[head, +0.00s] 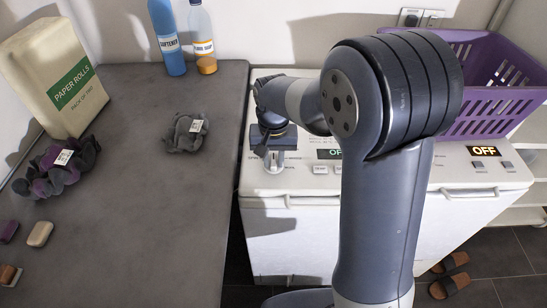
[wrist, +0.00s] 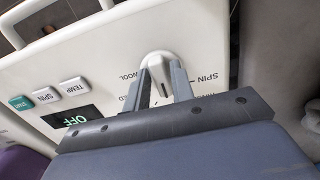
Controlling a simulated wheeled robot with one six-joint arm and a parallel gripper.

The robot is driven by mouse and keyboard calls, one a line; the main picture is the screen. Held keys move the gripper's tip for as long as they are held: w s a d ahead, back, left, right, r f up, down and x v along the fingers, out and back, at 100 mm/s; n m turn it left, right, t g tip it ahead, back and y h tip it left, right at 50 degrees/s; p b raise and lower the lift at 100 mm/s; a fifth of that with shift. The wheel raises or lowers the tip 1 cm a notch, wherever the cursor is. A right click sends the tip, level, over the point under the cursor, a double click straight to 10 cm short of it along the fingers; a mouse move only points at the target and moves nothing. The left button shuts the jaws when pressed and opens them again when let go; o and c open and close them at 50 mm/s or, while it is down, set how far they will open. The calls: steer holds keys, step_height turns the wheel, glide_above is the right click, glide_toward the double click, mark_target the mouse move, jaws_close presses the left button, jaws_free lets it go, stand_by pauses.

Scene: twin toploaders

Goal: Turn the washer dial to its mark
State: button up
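The washer dial (wrist: 158,60) is a white round knob with a raised grip and a short dark pointer line. It sits on the white control panel (wrist: 100,65), with printed words around it such as WOOL and SPIN. My gripper (wrist: 161,75) has its two grey fingers on either side of the dial's grip, close against it, and appears shut on it. In the head view my gripper (head: 273,152) points down over the dial (head: 273,167) on the left machine. The fingers hide part of the dial's rim and some printing. I cannot make out which mark is the target.
The left machine's display (wrist: 70,121) reads OFF in green, beside TEMP, SPIN and green START buttons. The right machine's display (head: 483,151) reads OFF in amber; a purple basket (head: 490,85) stands on it. A dark counter (head: 150,220) at left holds bottles, cloths and paper rolls.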

mark_target(273, 162)
steer(key=shift+o, duration=1.3)
steer(key=shift+r, duration=0.1)
step_height(273, 162, up, 11)
steer(key=shift+f, duration=0.2)
step_height(273, 162, down, 10)
steer(key=shift+s+f, duration=0.1)
steer(key=shift+f, duration=0.4)
steer(key=shift+n, duration=0.8)
steer(key=shift+r, duration=0.1)
